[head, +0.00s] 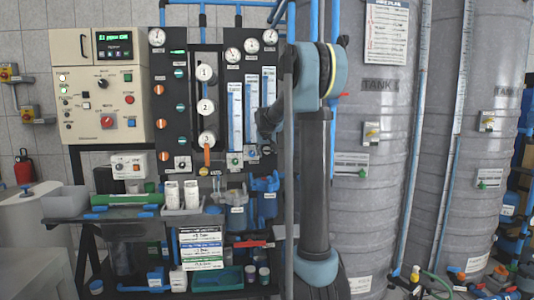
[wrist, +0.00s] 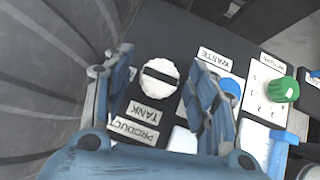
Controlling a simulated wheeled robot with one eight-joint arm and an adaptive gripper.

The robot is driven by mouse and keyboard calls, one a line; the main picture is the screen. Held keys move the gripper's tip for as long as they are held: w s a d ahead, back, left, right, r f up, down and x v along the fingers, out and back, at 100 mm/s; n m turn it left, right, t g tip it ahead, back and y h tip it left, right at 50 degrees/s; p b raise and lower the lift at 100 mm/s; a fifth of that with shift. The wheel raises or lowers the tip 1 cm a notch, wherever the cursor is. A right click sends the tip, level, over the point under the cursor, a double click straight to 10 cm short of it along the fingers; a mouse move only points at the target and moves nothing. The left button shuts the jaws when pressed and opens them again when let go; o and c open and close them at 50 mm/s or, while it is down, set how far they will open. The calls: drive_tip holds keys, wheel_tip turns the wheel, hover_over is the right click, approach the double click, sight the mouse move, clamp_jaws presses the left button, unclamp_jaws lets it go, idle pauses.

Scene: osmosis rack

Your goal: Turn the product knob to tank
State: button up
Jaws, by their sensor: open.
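The product knob (wrist: 158,78) is a round white knob with a dark bar across it, seen in the wrist view. Its bar lies nearly level in that picture, tilted slightly down to the right. The TANK label (wrist: 148,115) and the PRODUCT label (wrist: 135,131) are below it, and the WASTE label (wrist: 214,57) is to its upper right. My gripper (wrist: 163,88) is open, with one finger on each side of the knob. Gaps show between knob and fingers; contact is not visible.
A green knob (wrist: 285,90) and a blue part (wrist: 231,87) are right of my gripper in the wrist view. Flow tubes (head: 252,105) stand on the black panel (head: 217,60). A large grey tank (head: 385,110) is close on the right in the head view.

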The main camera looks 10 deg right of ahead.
drive_tip(key=c, duration=1.1)
drive_tip(key=shift+o, duration=0.2)
drive_tip(key=shift+a+h, duration=0.1)
drive_tip(key=shift+h, duration=0.2)
drive_tip(key=n+h, duration=0.2)
drive_tip(key=shift+a+f+h, duration=0.1)
drive_tip(key=shift+a+h, duration=0.15)
drive_tip(key=shift+h, duration=0.15)
drive_tip(key=n+h, duration=0.1)
drive_tip(key=n+t+h, duration=0.1)
drive_tip(key=h, duration=0.1)
drive_tip(key=shift+a+f, duration=0.15)
drive_tip(key=shift+f, duration=0.05)
drive_tip(key=n+t+h, duration=0.1)
drive_tip(key=n+h, duration=0.1)
drive_tip(key=h, duration=0.1)
drive_tip(key=shift+f+n+t, duration=0.2)
drive_tip(key=shift+n+t, duration=0.1)
drive_tip(key=shift+t, duration=0.1)
drive_tip(key=n+t+h, duration=0.2)
drive_tip(key=shift+s+f+n, duration=0.1)
drive_tip(key=shift+f+n, duration=0.1)
drive_tip(key=shift+n, duration=0.2)
